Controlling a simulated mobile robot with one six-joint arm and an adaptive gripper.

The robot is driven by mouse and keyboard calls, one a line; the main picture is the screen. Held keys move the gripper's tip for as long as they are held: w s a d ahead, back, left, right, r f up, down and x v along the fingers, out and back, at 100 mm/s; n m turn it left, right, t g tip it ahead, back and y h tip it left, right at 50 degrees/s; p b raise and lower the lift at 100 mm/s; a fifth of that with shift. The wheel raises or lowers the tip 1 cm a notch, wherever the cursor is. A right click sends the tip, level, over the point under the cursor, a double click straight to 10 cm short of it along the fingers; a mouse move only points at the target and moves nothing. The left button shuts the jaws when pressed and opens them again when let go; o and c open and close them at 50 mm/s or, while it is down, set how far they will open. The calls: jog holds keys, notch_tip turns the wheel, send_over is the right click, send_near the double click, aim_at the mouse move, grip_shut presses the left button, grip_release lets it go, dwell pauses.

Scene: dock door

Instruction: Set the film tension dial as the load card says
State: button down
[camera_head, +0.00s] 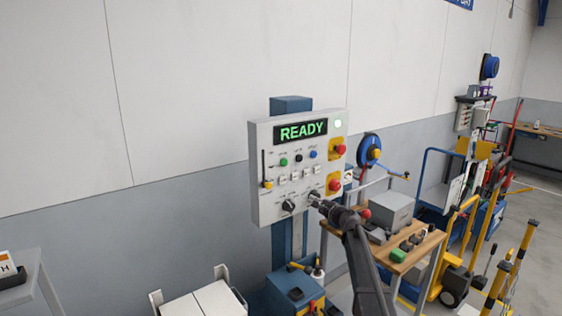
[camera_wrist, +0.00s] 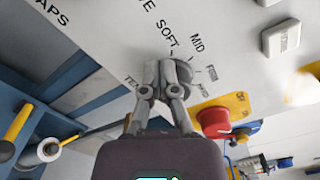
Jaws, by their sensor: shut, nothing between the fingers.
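My gripper (camera_wrist: 165,72) is shut and empty. Its fingertips are at the panel face, in front of a round grey dial (camera_wrist: 187,73). The fingers hide much of the dial and its pointer, so I cannot tell its setting or whether they touch it. Printed marks around it read SOFT, MID and FIRM; others are too small to read or covered. In the head view my gripper (camera_head: 318,202) is at the lower right of the white control panel (camera_head: 262,162), whose green display (camera_head: 300,132) reads READY. No load card is clearly readable.
A dark knob (camera_head: 289,206) sits left of my gripper. A red emergency button (camera_wrist: 213,121) on a yellow plate is close by on the panel. A wooden bench (camera_head: 405,262) with a grey box (camera_head: 391,208) stands right of the panel. A partly cut-off card (camera_head: 8,266) shows at far left.

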jog(key=shift+w+d, duration=0.15)
jog(key=shift+d, duration=0.05)
dwell(0.6)
jog(key=shift+w+d+r+p, duration=0.15)
jog(key=shift+d+r+p, duration=0.05)
jog(key=shift+r+p, duration=0.4)
jog(key=shift+s+a+r, duration=0.2)
jog(key=shift+a, duration=0.1)
dwell(0.4)
dwell(0.3)
jog(key=v, duration=0.6)
dwell(0.4)
